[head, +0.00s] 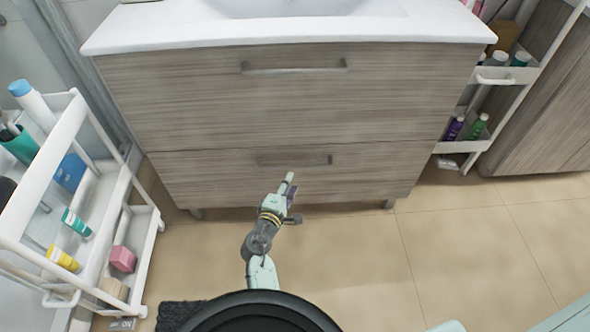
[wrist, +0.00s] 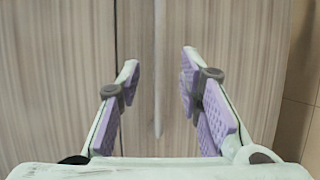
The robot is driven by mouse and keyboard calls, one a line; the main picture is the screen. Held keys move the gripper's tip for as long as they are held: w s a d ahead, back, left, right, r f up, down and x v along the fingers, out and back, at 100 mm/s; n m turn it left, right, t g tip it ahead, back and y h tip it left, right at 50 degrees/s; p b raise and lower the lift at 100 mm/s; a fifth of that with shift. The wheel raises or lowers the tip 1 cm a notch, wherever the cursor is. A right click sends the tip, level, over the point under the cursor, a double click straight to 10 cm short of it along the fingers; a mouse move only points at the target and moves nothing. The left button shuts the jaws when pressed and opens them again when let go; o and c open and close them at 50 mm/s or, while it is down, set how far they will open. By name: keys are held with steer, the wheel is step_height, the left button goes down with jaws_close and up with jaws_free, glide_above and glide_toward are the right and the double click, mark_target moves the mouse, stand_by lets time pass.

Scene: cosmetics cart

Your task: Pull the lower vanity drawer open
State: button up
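The vanity's lower drawer (head: 210,180) has a wood-grain front and looks closed, flush with the upper drawer. Its grey bar handle (head: 318,160) runs horizontally near the top of that front. My gripper (head: 291,182) is just in front of the lower drawer, close below the handle in the head view. In the wrist view my gripper (wrist: 160,66) is open, with lilac-padded fingers apart. The handle (wrist: 159,100) runs upright in that picture, between the two fingers, with a gap on each side. I cannot tell whether the fingertips reach past the bar.
The upper drawer (head: 180,100) with its own handle (head: 293,70) sits above, under the white sink top (head: 420,28). A white cart (head: 108,215) with cosmetics stands at left; a second cart (head: 497,76) stands at right.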

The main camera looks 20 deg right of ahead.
mark_target(298, 166)
steer(key=x, duration=0.9)
steer(key=shift+p, duration=0.3)
steer(key=shift+c, duration=0.3)
jaws_close()
